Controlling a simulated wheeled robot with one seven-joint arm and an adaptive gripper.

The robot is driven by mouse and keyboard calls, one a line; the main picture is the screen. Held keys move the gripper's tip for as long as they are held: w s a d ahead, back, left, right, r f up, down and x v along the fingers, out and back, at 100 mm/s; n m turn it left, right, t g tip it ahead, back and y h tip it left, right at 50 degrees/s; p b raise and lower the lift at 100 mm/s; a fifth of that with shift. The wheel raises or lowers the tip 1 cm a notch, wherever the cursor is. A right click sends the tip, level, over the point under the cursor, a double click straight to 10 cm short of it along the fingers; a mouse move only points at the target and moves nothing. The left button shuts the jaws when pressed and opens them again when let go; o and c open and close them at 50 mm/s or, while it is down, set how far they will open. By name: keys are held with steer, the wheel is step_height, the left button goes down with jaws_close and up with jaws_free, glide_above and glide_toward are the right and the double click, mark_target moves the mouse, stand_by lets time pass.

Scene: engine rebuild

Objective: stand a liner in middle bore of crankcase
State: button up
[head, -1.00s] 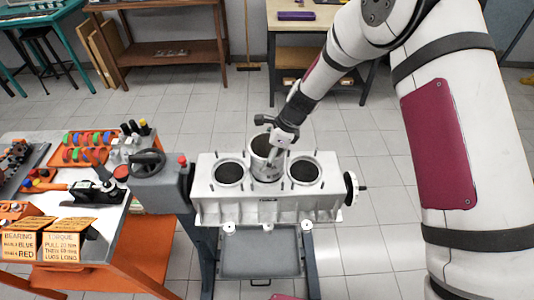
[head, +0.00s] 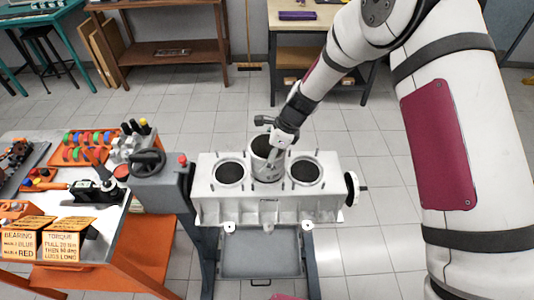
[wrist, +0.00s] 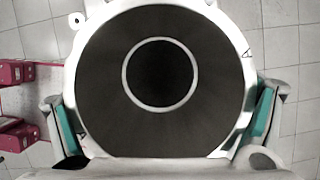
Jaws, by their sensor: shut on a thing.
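The crankcase (head: 268,210) is a pale metal block on a stand, with its row of three bores facing up. The left bore (head: 229,172) and right bore (head: 306,172) are open and dark. A grey cylindrical liner (head: 266,172) is upright at the middle bore, its upper part above the deck. I cannot tell whether its lower end is inside the bore, as the bore's rim is hidden. My gripper (head: 277,158) is shut on the liner near its top. In the wrist view the liner's round mouth (wrist: 100,80) sits between my teal-padded fingers (wrist: 162,118), with a bright ring deep inside.
A handwheel (head: 148,162) is at the crankcase's left end and a knob (head: 352,188) at its right. A workbench (head: 105,225) with tools, an orange rack and labelled boxes stands at left. A grey tray (head: 260,264) is below. Floor to the right is clear.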

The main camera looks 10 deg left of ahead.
steer(key=shift+f, duration=0.8)
stand_by(0.4)
steer(key=o, duration=1.2)
steer(key=shift+o, duration=0.2)
steer(key=shift+r, duration=1.5)
steer(key=shift+r, duration=0.1)
steer(key=v, duration=1.1)
steer(key=shift+d+r, duration=0.15)
steer(key=shift+r, duration=0.25)
